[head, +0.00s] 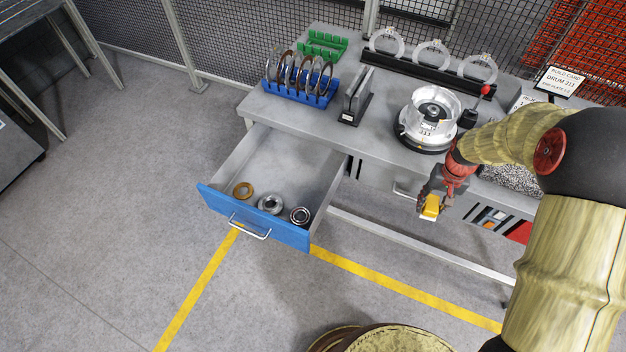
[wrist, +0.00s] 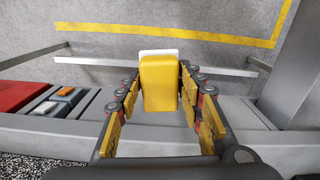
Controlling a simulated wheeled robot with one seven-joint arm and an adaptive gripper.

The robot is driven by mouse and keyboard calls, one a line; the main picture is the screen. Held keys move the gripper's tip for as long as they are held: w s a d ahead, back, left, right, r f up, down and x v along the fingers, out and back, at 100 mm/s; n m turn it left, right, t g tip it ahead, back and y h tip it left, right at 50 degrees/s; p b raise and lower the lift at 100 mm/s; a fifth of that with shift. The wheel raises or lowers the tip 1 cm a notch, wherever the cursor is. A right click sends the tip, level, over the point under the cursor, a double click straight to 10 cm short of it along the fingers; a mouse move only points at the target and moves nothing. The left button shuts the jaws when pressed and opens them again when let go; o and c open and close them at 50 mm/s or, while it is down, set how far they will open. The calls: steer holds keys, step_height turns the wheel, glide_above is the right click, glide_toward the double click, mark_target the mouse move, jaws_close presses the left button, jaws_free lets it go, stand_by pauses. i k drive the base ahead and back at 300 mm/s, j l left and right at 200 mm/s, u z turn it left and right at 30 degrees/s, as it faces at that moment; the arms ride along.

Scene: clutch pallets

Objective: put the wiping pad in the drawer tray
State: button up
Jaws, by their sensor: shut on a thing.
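The wiping pad (wrist: 160,82) is a yellow block with a white edge, held between the fingers of my gripper (wrist: 160,95) in the wrist view. In the head view the pad (head: 430,207) hangs from my gripper (head: 432,197) in front of the bench's front edge, right of the drawer. The open drawer tray (head: 285,160) has a blue front (head: 270,222) with a metal handle and is pulled out from the bench's left end. Inside, near its front, lie a brass ring (head: 243,190), a grey ring part (head: 270,204) and a bearing-like ring (head: 300,215).
On the bench stand a blue rack (head: 302,92) with discs, a green rack (head: 322,44), a dark upright holder (head: 356,97) and a round metal drum housing (head: 428,116). The drawer's back half is bare. Open floor lies before the bench.

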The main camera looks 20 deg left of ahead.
mark_target(276, 179)
steer(key=u, duration=1.7)
